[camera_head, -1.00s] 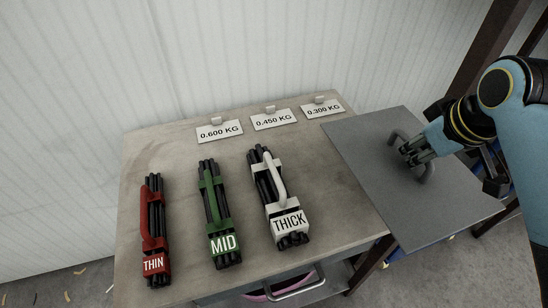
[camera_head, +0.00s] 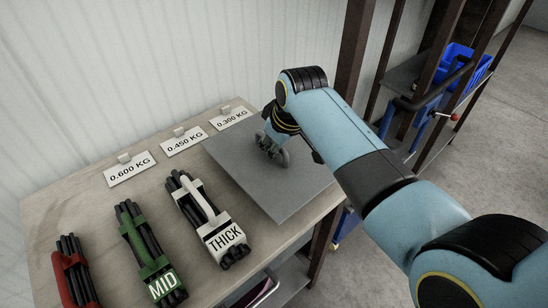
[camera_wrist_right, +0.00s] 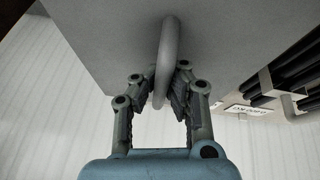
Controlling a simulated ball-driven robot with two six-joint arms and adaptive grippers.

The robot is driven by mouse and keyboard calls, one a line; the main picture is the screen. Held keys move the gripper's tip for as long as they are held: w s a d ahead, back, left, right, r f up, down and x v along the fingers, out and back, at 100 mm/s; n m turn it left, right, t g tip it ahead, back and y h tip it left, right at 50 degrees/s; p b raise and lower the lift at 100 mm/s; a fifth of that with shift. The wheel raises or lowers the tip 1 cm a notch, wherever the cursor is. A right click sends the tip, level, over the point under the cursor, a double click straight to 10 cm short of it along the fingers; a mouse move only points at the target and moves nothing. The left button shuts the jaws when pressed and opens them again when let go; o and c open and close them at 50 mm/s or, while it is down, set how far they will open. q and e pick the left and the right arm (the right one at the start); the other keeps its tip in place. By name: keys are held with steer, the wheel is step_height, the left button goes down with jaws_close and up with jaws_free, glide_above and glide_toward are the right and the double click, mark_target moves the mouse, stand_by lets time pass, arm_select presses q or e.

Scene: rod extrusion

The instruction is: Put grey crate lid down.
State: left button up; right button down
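The grey crate lid (camera_head: 270,190) is a flat square plate at the right end of the table, right of the white THICK bundle. My right gripper (camera_head: 271,150) is over the lid and shut on its curved handle. The right wrist view shows both fingers (camera_wrist_right: 160,95) close on either side of the handle (camera_wrist_right: 166,60), with the lid's grey face (camera_wrist_right: 100,40) beyond. I cannot tell whether the lid touches the tabletop. My left gripper is not in view.
The table (camera_head: 110,205) holds red THIN (camera_head: 72,275), green MID (camera_head: 148,255) and white THICK (camera_head: 208,222) rod bundles. Weight cards (camera_head: 184,144) line its back edge. A blue crate (camera_head: 455,65) sits on a shelf at the right. A dark post stands behind my right arm.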

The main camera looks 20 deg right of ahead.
steer(key=shift+f, duration=1.85)
steer(key=shift+f, duration=0.1)
steer(key=c, duration=1.5)
jaws_free()
steer(key=shift+s, duration=0.1)
steer(key=p+v, duration=0.2)
steer(key=v, duration=1)
steer(key=shift+d, duration=0.1)
